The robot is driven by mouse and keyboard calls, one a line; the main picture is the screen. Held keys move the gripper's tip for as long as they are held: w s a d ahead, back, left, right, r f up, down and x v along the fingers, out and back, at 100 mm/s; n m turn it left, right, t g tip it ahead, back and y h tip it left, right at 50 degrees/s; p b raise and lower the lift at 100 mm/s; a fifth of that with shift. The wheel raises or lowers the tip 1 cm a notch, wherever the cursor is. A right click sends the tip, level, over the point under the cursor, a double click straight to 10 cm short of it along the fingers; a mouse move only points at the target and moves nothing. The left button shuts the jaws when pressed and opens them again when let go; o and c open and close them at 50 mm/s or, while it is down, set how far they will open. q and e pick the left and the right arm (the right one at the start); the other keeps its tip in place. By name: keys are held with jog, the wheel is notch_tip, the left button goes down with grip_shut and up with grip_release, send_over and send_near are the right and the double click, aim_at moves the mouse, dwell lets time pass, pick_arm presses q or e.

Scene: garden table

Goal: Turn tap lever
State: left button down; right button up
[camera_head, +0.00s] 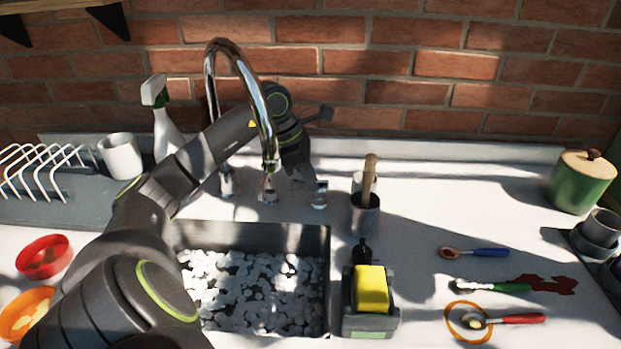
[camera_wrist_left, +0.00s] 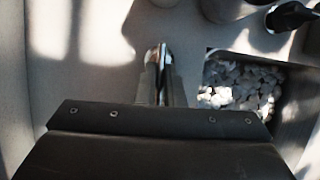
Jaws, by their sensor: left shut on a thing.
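A chrome tap with a tall curved spout (camera_head: 257,95) stands behind the sink. Low chrome fittings stand at its foot, one on the left (camera_head: 227,182) and one on the right (camera_head: 319,196). My left arm reaches in from the left, behind the spout, with its wrist bent down. My left gripper (camera_head: 300,180) is low beside the right-hand fitting, partly hidden by the wrist. In the left wrist view, my left gripper (camera_wrist_left: 164,75) is shut on a narrow shiny chrome piece (camera_wrist_left: 155,54), which looks like the tap lever. My right gripper is out of view.
The sink (camera_head: 250,238) holds many pale pebble-like pieces. A yellow sponge (camera_head: 371,288) in a grey holder and a cup with a wooden handle (camera_head: 365,215) stand right of it. A spray bottle (camera_head: 160,118) stands behind my arm. Several spoons lie at the right.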

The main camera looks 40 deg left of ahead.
pick_arm(q)
jog(key=n+b, duration=0.2)
jog(key=shift+s+d+f+n+t+y, duration=0.15)
jog(key=shift+n+t+y, duration=0.15)
jog(key=shift+y, duration=0.1)
jog(key=n, duration=0.1)
jog(key=n+b, duration=0.1)
jog(key=n+y+b, duration=0.1)
jog(key=shift+s+d+t, duration=0.1)
jog(key=shift+d+t, duration=0.15)
jog(key=shift+t, duration=0.05)
jog(key=shift+d+n+y+b, duration=0.1)
jog(key=shift+n+y+b, duration=0.3)
jog(key=shift+n, duration=0.5)
jog(key=shift+r+n, duration=0.2)
jog(key=shift+n, duration=0.3)
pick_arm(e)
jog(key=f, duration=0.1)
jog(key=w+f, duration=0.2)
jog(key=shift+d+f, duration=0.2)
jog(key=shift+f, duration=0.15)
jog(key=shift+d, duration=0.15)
pick_arm(q)
jog(key=c, duration=1.5)
grip_release()
jog(key=shift+d, duration=0.1)
jog(key=shift+c, duration=0.2)
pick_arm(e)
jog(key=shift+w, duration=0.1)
